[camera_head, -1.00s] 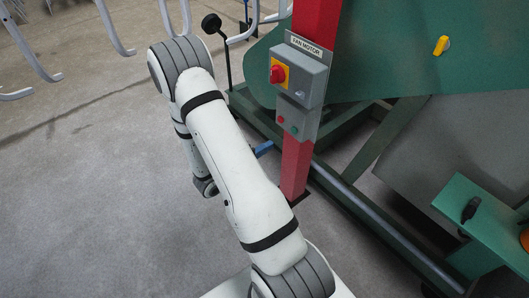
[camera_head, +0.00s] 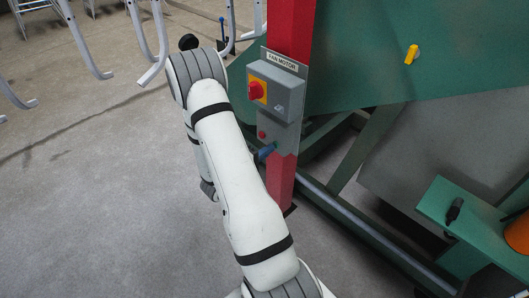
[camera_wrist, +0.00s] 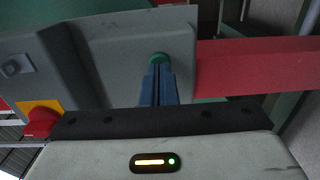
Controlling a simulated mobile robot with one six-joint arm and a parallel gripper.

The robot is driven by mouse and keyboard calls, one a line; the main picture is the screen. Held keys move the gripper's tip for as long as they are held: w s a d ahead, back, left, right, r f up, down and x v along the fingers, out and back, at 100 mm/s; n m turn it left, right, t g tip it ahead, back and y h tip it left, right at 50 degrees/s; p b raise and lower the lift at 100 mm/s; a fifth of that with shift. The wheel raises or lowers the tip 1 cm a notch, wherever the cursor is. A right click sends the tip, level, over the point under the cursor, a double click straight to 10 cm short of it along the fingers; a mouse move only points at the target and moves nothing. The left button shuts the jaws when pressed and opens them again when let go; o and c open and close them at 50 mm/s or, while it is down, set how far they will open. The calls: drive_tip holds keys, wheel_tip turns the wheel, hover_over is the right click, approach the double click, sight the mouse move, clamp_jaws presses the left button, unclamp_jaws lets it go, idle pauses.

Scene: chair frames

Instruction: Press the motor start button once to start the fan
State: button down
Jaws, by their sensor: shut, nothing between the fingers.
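The fan motor control panel (camera_head: 290,75) is mounted on a red post. Its lower box (camera_head: 285,133) carries a small red button (camera_head: 262,135). The green button (camera_wrist: 159,58) shows in the wrist view and is hidden behind my gripper in the head view. My gripper (camera_head: 272,149) is shut and empty, with its blue fingers against or just in front of the lower box. In the wrist view the closed fingertips (camera_wrist: 158,69) overlap the lower part of the green button; I cannot tell whether they touch it.
Above the lower box is a grey switch box with a red knob on a yellow plate (camera_head: 257,92). The red post (camera_head: 281,186) runs down to the floor. Green machine panels (camera_head: 365,55) stand to the right. Open concrete floor (camera_head: 90,210) lies to the left.

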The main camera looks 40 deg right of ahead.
drive_tip(key=shift+d, duration=0.1)
drive_tip(key=shift+d, duration=0.5)
idle(0.5)
drive_tip(key=shift+s+a+p, duration=0.15)
drive_tip(key=shift+a+p, duration=0.5)
drive_tip(key=shift+a, duration=2.05)
